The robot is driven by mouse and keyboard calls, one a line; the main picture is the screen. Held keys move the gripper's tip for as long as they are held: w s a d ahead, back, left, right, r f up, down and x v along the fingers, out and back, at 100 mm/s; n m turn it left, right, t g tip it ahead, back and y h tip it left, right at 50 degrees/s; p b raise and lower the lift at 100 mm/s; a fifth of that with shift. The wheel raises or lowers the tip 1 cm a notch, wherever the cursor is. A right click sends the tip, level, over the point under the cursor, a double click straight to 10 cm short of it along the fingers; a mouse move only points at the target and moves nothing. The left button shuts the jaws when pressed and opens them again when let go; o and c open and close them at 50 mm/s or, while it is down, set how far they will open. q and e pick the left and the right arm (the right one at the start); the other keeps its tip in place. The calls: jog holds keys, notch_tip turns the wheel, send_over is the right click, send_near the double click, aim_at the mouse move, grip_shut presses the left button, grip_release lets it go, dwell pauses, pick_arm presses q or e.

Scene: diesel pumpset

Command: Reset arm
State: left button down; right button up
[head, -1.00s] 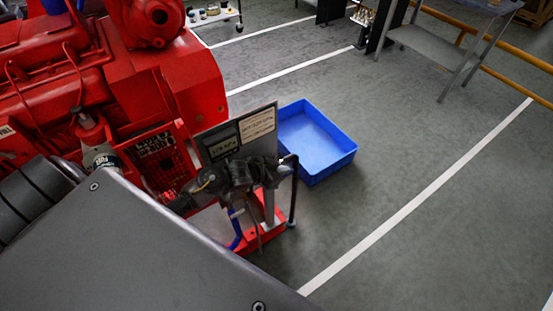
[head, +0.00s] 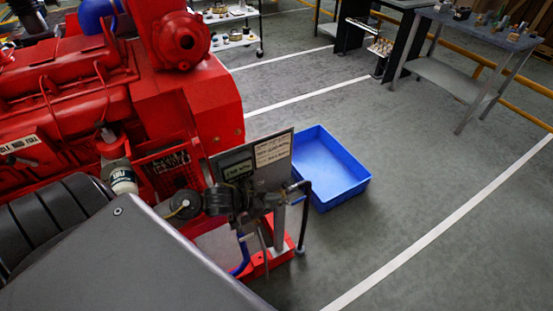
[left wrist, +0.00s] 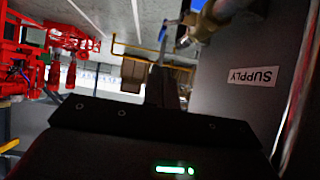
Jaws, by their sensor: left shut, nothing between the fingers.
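My left gripper (head: 262,203) shows dark and small in the head view, in front of the upright grey panel (head: 272,152) beside the red pumpset (head: 185,105). It is shut and empty. Its exact fingertips are hard to pick out against the dark fittings and hose there. In the left wrist view, the dark finger (left wrist: 163,88) points away from the camera. A brass fitting (left wrist: 205,22) lies beyond it, and a grey surface with a SUPPLY label (left wrist: 253,75) is at the right. I cannot tell whether the gripper touches anything. My right gripper is not in view.
An empty blue bin (head: 327,168) stands on the floor right of the panel. A black hose (head: 305,215) stands close to the gripper. A grey table (head: 480,32) with small items is at the upper right. The floor at the right is clear, with white lines.

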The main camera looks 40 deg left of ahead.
pick_arm(q)
jog(key=s+d+n+g+y, duration=0.2)
jog(key=s+g, duration=0.1)
jog(key=s, duration=0.7)
jog(key=s+d+n+g+y, duration=0.1)
jog(key=s+d+g+y, duration=0.25)
jog(key=s, duration=0.65)
notch_tip(320, 180, down, 26)
jog(key=s+g, duration=0.1)
jog(key=g, duration=0.1)
jog(key=s+a+f, duration=0.1)
jog(key=s+f, duration=0.7)
jog(key=s+a+f, duration=0.2)
jog(key=s+f, duration=0.6)
jog(key=s, duration=0.1)
jog(key=shift+a+f+g, duration=0.25)
jog(key=shift+f+g, duration=0.1)
